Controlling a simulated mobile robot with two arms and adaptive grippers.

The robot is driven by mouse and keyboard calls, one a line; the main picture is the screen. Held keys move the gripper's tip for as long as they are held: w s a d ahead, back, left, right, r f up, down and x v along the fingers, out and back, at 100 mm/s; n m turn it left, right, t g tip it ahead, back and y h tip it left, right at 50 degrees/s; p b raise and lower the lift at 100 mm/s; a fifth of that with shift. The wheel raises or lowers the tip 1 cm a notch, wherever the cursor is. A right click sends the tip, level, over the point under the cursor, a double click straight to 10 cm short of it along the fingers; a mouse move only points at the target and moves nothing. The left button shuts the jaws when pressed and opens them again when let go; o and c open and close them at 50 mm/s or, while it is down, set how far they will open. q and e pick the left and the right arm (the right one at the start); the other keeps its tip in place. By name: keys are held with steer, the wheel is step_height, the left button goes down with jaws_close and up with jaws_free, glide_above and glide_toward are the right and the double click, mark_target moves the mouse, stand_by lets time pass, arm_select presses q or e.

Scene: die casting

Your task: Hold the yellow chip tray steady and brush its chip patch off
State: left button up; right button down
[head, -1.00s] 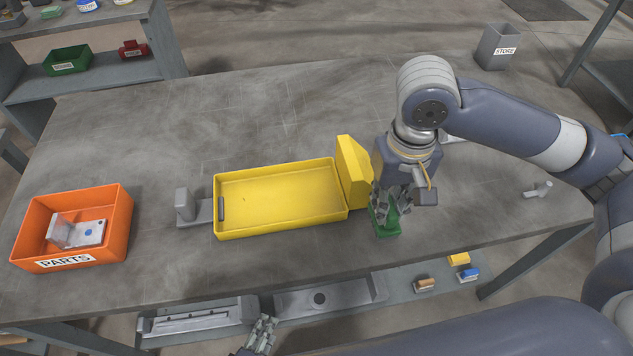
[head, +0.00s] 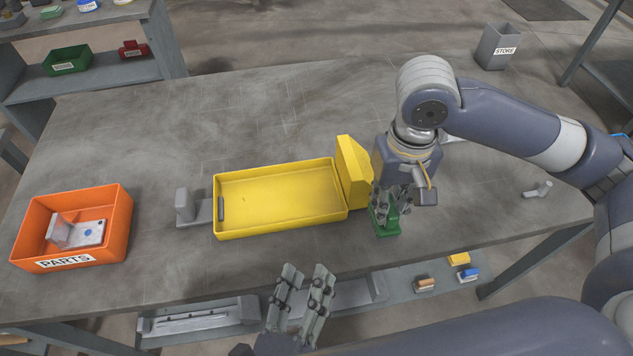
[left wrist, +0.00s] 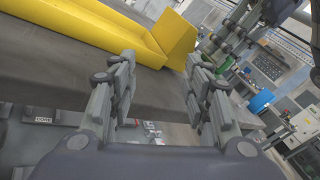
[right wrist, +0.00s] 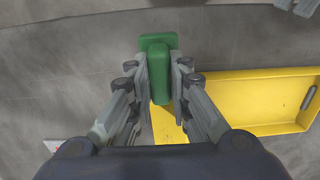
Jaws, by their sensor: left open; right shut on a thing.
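The yellow chip tray (head: 280,232) lies on the grey table in the head view, with a tall yellow end piece (head: 352,172) at its right. Its floor looks nearly bare, with tiny specks; I cannot make out a clear chip patch. My right gripper (head: 391,206) points down just right of the tray, shut on the green brush (head: 388,230). In the right wrist view the brush (right wrist: 158,70) sits between the fingers. My left gripper (head: 306,272) is open and empty, in front of the table's near edge. The tray also shows in the left wrist view (left wrist: 75,25).
An orange PARTS bin (head: 122,222) with a grey part stands at the left. A grey bracket (head: 186,206) is at the tray's left end. A small grey fitting (head: 538,190) lies to the right. A lower shelf (head: 405,290) holds small blocks. The table behind the tray is clear.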

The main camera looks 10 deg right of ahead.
mark_target(184, 214)
arm_select(q)
steer(key=w+a+y, duration=0.1)
steer(key=w+a, duration=0.1)
steer(key=a, duration=0.1)
steer(key=w+a+t+y, duration=0.1)
steer(key=w+a, duration=0.1)
steer(key=a, duration=0.1)
steer(key=w+a+y, duration=0.2)
steer(key=a, duration=0.1)
steer(key=shift+w+a+f, duration=0.1)
steer(key=shift+a+f, duration=0.15)
steer(key=shift+a, duration=0.1)
steer(key=w+a+y, duration=0.1)
steer(key=a, duration=0.2)
steer(key=w+a+y, duration=0.1)
steer(key=a, duration=0.3)
steer(key=w+a+m+t+y, duration=0.1)
steer(key=a, duration=0.3)
steer(key=shift+a+y, duration=0.25)
steer(key=shift+y, duration=0.15)
steer(key=shift+w+a, duration=0.1)
steer(key=shift+w, duration=0.1)
steer(key=w, duration=1.1)
steer(key=shift+w, duration=0.25)
jaws_close()
steer(key=shift+f, duration=0.3)
